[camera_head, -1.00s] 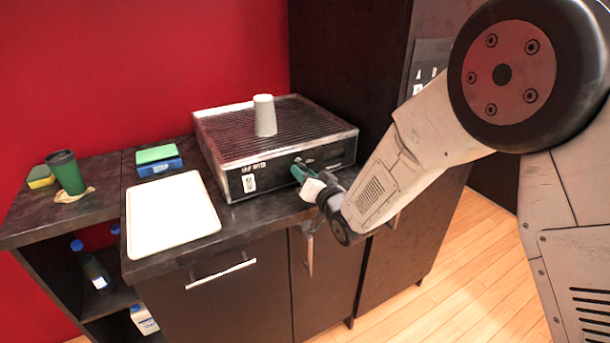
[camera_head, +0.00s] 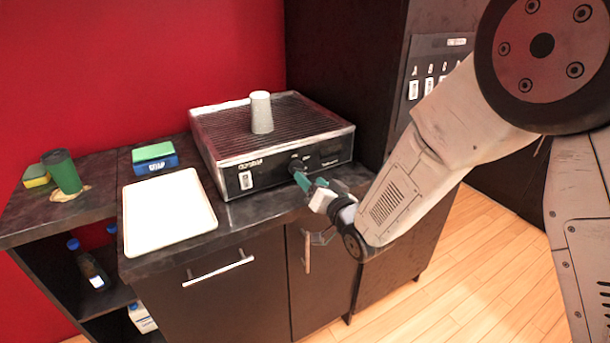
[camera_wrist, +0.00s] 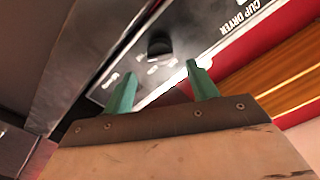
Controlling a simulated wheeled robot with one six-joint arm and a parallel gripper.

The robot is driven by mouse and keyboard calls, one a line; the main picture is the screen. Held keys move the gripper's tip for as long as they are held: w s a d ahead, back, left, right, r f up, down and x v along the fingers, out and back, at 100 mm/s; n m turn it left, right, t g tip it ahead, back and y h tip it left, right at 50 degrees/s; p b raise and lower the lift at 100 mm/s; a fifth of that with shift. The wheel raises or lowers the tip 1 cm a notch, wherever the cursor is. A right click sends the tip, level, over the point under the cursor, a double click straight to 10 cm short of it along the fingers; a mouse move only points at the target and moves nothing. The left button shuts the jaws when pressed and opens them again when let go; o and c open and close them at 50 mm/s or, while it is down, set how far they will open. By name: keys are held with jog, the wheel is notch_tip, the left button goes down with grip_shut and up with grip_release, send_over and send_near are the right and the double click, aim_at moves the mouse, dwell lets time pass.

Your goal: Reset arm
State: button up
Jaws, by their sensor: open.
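My gripper (camera_head: 303,181) is at the front of the cup dryer (camera_head: 222,158), close to the dark knob on its front panel. In the wrist view its two green fingers (camera_wrist: 160,92) stand apart with nothing between them. The knob (camera_wrist: 159,44) shows just beyond the fingertips, and the cup dryer's front panel (camera_wrist: 190,20) with its lettering fills the upper part. A light cup (camera_head: 261,112) stands upside down on the dryer's ribbed top. I cannot tell from the head view whether a finger touches the panel.
A white tray (camera_head: 168,214) lies on the counter left of the dryer. Behind it is a blue box with a green sponge (camera_head: 154,153). A green cup (camera_head: 64,172) stands further left. A tall dark cabinet (camera_head: 345,50) with a switch panel rises at the right.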

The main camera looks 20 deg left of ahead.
jog(key=shift+v, duration=1.15)
jog(key=w+d+r+m+h, duration=0.1)
jog(key=w+d+r+h, duration=0.15)
jog(key=d, duration=0.35)
jog(key=w+d+r+h, duration=0.1)
jog(key=d+r+h, duration=0.25)
jog(key=d, duration=0.25)
jog(key=s+d+r+m+g+h, duration=0.1)
jog(key=s+d+r+g+h, duration=0.15)
jog(key=d, duration=0.65)
jog(key=s+d+r+m+g+h, duration=0.1)
jog(key=s+d+r+h, duration=0.2)
jog(key=d, duration=0.6)
jog(key=s+d+g, duration=0.2)
jog(key=s+d, duration=0.3)
jog(key=s, duration=0.4)
jog(key=s+d+r+g+h, duration=0.1)
jog(key=s+d, duration=0.3)
jog(key=s, duration=0.6)
jog(key=s+d+g+h, duration=0.1)
jog(key=s+d+g, duration=0.3)
jog(key=s, duration=0.5)
jog(key=shift+s+d+r+m, duration=0.3)
jog(key=shift+d+r+m, duration=0.1)
jog(key=shift+d, duration=0.4)
